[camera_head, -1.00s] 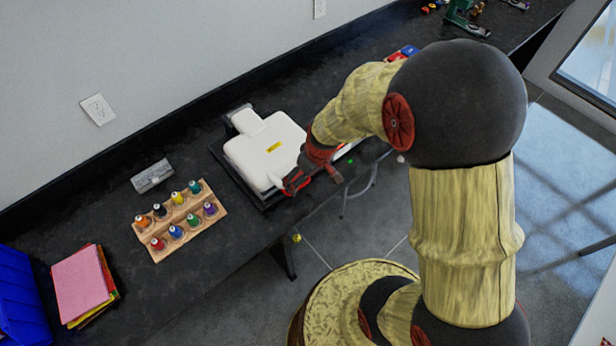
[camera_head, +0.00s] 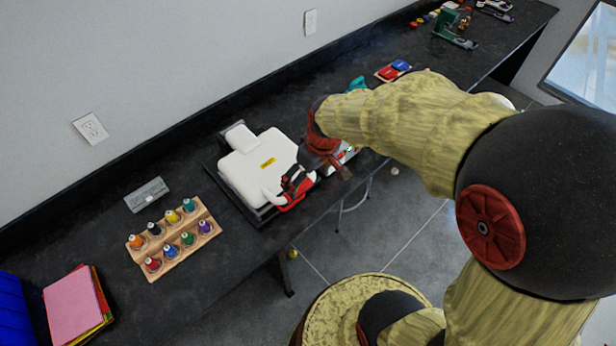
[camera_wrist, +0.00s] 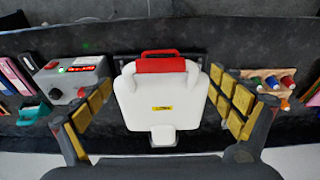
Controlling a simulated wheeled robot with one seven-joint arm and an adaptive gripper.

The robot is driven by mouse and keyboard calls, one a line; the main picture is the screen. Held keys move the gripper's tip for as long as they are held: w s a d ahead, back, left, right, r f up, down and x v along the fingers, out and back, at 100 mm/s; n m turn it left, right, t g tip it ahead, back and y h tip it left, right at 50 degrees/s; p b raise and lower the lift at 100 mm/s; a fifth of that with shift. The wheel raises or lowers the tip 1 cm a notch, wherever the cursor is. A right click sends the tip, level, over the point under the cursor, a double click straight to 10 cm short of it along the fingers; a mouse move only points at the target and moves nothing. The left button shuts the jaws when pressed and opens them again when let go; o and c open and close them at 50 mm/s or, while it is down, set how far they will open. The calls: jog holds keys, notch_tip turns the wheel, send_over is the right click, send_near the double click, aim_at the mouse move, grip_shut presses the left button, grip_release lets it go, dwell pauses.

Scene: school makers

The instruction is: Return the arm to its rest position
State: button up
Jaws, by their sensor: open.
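My gripper (camera_head: 320,177) is open and empty, above the front right of a white heat press in the head view. Its fingers also show spread at both sides in the wrist view (camera_wrist: 161,88). The white press (camera_head: 257,170) has a closed lid, a yellow label and a red handle (camera_head: 291,207). In the wrist view the press (camera_wrist: 160,100) lies between the fingers in the picture, with its red handle (camera_wrist: 161,65) towards the top. The gripper looks apart from the handle. My arm hides part of the bench to the right of the press.
A wooden rack (camera_head: 172,238) of coloured bottles, a grey block (camera_head: 147,194) and a paper stack (camera_head: 76,305) stand left on the black bench. A control box (camera_wrist: 75,78) with a red display is beside the press. Red and blue items (camera_head: 393,70) lie further back.

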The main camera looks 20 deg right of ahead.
dwell(0.4)
jog(key=s+a+r+m+t+b, duration=0.2)
jog(key=s+r+m+t+b, duration=0.1)
jog(key=s+r, duration=1)
jog(key=shift+s+r+m+h+b, duration=0.3)
jog(key=shift+s+h+b, duration=0.1)
jog(key=shift+s+b, duration=0.3)
jog(key=shift+w, duration=0.1)
